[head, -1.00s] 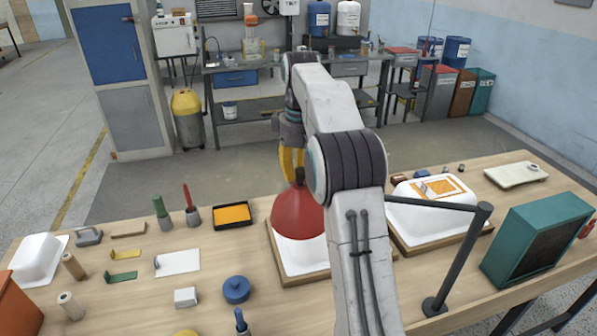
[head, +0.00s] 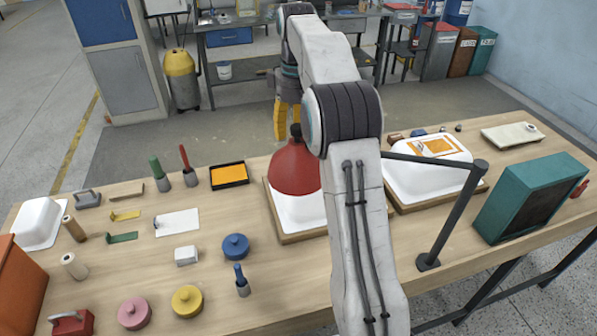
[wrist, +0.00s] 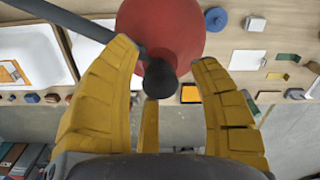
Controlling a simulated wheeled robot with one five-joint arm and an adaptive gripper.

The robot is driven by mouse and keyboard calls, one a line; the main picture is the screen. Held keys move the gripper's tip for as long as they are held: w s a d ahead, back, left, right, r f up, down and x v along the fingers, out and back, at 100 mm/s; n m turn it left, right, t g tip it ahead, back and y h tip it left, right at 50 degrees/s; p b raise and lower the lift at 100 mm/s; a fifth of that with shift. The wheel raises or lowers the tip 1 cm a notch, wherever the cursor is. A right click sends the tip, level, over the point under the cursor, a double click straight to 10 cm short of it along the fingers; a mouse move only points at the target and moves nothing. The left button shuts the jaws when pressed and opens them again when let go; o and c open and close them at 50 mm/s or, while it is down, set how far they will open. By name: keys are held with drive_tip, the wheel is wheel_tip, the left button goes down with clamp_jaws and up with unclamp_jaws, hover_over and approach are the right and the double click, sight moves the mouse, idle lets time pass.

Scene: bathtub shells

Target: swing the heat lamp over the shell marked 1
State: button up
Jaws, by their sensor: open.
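The heat lamp has a red dome shade (head: 293,168) with a dark knob on top and a dark bar to a post (head: 455,215) at the right. The shade hangs over a white shell (head: 300,212) on a wooden board, hiding part of it. A second white shell (head: 412,190), with an orange-and-white sheet on top, stands right of my arm. I cannot read a number on either. My gripper (head: 287,118) is open just above the lamp's top. In the wrist view its yellow fingers (wrist: 165,52) stand either side of the knob (wrist: 160,79), not visibly closed on it.
A teal box (head: 530,200) stands right of the post. An orange tray (head: 229,175), a blue lidded pot (head: 235,246) and small tools lie left of the lamp. Another white shell (head: 38,222) is at the far left. My arm hides the table's middle.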

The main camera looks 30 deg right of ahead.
drive_tip(key=shift+s, duration=0.1)
drive_tip(key=shift+s+a+f+b, duration=0.1)
drive_tip(key=shift+s+a+b, duration=0.4)
drive_tip(key=shift+b, duration=0.2)
drive_tip(key=shift+n, duration=0.8)
drive_tip(key=s+a+b, duration=0.2)
drive_tip(key=s+b, duration=0.1)
drive_tip(key=shift+s+a, duration=0.1)
drive_tip(key=shift+s, duration=0.1)
wheel_tip(320, 180, up, 8)
drive_tip(key=p, duration=0.3)
drive_tip(key=s+a+f+t+b, duration=0.1)
drive_tip(key=s+a+f+b, duration=0.2)
drive_tip(key=s+f, duration=0.3)
drive_tip(key=s+a+f+m+t+b, duration=0.1)
drive_tip(key=s+a+f+b, duration=0.2)
drive_tip(key=s+f+b, duration=0.2)
drive_tip(key=s+a+f+t+b, duration=0.1)
drive_tip(key=s+a+f+b, duration=0.2)
drive_tip(key=s+f, duration=0.6)
drive_tip(key=shift+f+m+b, duration=0.4)
drive_tip(key=shift+f+b, duration=0.45)
drive_tip(key=shift+f, duration=0.45)
drive_tip(key=shift+s, duration=0.1)
